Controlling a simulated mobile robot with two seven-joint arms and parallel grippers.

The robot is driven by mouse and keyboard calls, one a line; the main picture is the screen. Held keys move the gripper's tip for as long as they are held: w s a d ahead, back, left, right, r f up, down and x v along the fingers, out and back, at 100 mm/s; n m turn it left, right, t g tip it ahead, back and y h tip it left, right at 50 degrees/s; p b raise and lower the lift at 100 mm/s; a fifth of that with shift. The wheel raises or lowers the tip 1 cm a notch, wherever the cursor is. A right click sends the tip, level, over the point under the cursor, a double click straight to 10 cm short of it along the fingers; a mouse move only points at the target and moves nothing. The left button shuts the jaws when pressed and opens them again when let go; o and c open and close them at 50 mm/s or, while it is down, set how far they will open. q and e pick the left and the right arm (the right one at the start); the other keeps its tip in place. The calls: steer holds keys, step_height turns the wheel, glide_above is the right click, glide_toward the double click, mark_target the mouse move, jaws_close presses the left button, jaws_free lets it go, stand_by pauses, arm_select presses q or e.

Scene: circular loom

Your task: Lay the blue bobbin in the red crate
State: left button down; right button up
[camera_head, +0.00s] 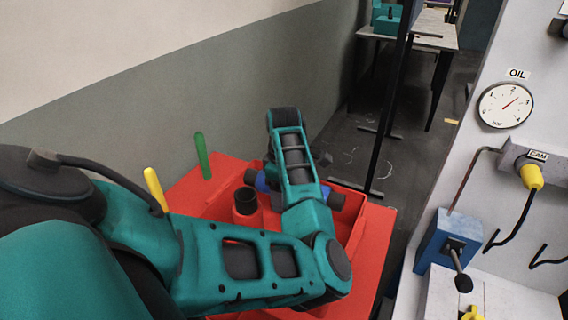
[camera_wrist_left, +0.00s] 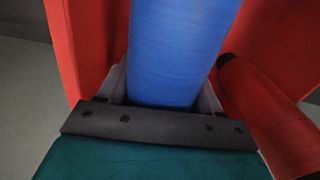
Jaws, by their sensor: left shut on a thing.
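The blue bobbin (camera_head: 262,181) lies roughly sideways under my left arm in the head view, its middle hidden by the arm. A dark end shows to the right of the arm. In the left wrist view the blue bobbin (camera_wrist_left: 180,50) runs up the picture between the fingers. My left gripper (camera_wrist_left: 163,92) is shut on it; the head view hides the fingers behind my arm. The red crate (camera_head: 222,205) is below and around the bobbin. I cannot tell whether the bobbin touches the crate floor. My right gripper is not in view.
A red bobbin with a dark end (camera_head: 245,201) stands in the crate left of my wrist; a red bobbin (camera_wrist_left: 265,115) also shows close right of the blue one. Green (camera_head: 203,155) and yellow (camera_head: 155,188) pegs rise at the left. A machine panel (camera_head: 490,160) is at right.

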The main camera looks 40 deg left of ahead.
arm_select(q)
step_height(320, 180, down, 7)
steer(key=b, duration=0.4)
steer(key=shift+f, duration=0.25)
steer(key=shift+f+b, duration=0.8)
steer(key=shift+f, duration=0.3)
steer(key=shift+s+d+f, duration=0.1)
steer(key=shift+f, duration=0.25)
